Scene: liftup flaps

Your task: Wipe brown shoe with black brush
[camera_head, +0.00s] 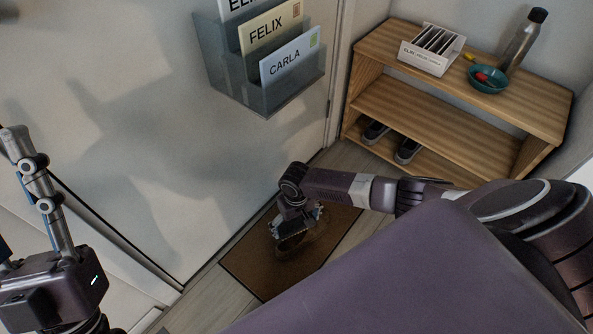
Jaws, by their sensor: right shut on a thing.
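My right gripper (297,218) points down over the brown mat (257,270) and is shut on a dark thing that looks like the black brush (284,229). Right below it is a dark brown shape, apparently the brown shoe (294,247), on the mat; it blends with the mat and my gripper partly hides it. The brush is at or just above the shoe; I cannot tell whether they touch. My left gripper (18,145) is raised at the left edge, far from the shoe; its opening is unclear.
A wooden shelf (455,121) at the right holds a white letter box (431,52), a teal bowl (487,80) and a metal bottle (522,42). Dark shoes (407,150) stand on its lower level. A grey wall file holder (236,75) hangs over the mat's far side.

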